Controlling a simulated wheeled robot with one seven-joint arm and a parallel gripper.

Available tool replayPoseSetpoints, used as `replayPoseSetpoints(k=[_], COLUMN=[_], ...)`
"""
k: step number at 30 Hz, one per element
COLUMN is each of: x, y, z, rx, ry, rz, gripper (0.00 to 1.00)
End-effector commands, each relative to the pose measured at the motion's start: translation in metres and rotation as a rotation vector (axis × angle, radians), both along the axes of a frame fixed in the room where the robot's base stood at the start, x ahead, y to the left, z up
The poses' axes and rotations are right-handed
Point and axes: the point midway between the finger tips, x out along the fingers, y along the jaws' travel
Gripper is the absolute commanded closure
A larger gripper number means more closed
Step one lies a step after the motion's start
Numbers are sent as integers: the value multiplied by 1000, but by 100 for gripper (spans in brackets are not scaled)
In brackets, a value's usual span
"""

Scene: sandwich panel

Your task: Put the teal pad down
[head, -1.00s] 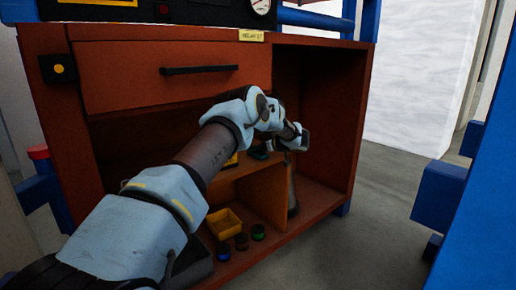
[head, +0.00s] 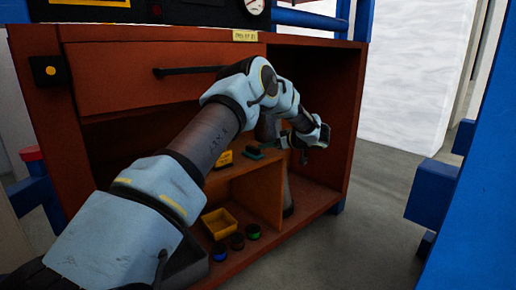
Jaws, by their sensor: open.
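The teal pad (head: 262,155) appears as a small teal strip on the middle shelf inside the red-brown cabinet, with a dark piece on or just behind it. My gripper (head: 288,142) is just to the right of the pad, inside the cabinet opening. It is open, and it looks apart from the pad, though the fingers are small and dark here. My forearm crosses the front of the cabinet and hides part of the shelf.
A yellow block (head: 223,159) stands on the shelf left of the pad. Below, a yellow bin (head: 219,222) and several small round pieces (head: 237,241) sit on the cabinet floor. The cabinet's right wall (head: 341,120) is close to my wrist. A blue frame (head: 470,190) stands at right.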

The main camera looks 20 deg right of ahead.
Motion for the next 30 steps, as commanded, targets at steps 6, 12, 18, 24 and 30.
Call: replayPoseSetpoints(k=[6, 12, 18, 24, 30], x=[-1, 29, 22, -71, -214], y=[0, 18, 70, 172, 286], z=[4, 52, 93, 67, 25], rx=[-3, -58, -120, -150, -179], ry=[-6, -95, -40, 297, 708], rz=[-7, -191, -528, -699, -652], gripper=[38, 38, 38, 38, 38])
